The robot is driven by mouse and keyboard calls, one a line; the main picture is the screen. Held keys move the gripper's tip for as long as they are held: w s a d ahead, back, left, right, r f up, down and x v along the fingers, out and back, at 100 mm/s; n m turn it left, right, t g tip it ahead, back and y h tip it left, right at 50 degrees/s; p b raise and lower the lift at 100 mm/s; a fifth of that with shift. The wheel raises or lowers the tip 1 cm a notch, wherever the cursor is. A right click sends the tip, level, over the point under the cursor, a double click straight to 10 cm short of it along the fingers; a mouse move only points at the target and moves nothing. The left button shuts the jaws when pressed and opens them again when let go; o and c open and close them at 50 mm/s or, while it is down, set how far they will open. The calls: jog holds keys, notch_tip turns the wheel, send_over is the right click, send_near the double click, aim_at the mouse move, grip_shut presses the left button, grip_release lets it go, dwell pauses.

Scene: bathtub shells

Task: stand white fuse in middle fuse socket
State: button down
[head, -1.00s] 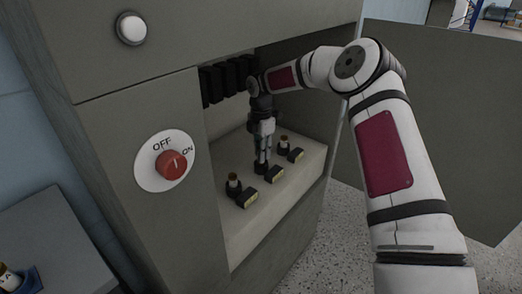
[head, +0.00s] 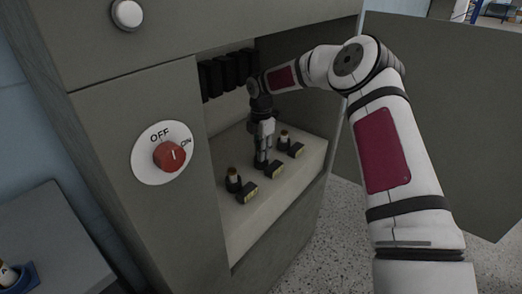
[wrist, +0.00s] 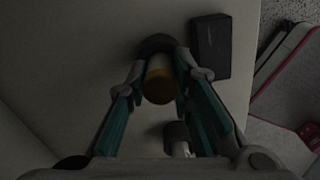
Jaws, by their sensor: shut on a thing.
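My gripper (head: 262,158) points down inside the open cabinet, at the middle of three fuse positions. In the wrist view its two fingers (wrist: 160,88) are shut on a fuse (wrist: 160,82) with an orange-brown end cap. The pale side of this fuse is in shadow, so its colour is hard to tell. The round black middle socket (wrist: 157,43) shows just beyond the fuse end and in line with it. Whether the fuse is fully seated is hidden. In the head view the fingers cover most of the fuse and socket.
Fuses stand in the left socket (head: 233,182) and right socket (head: 284,139), close on both sides. Small black blocks (head: 274,169) with yellow labels sit beside the sockets. The cabinet has a red knob (head: 169,156). A blue holder (head: 25,276) with a fuse is at lower left.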

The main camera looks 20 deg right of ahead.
jog(key=shift+f, duration=0.15)
jog(key=c, duration=1.3)
grip_release()
jog(key=shift+r, duration=3.8)
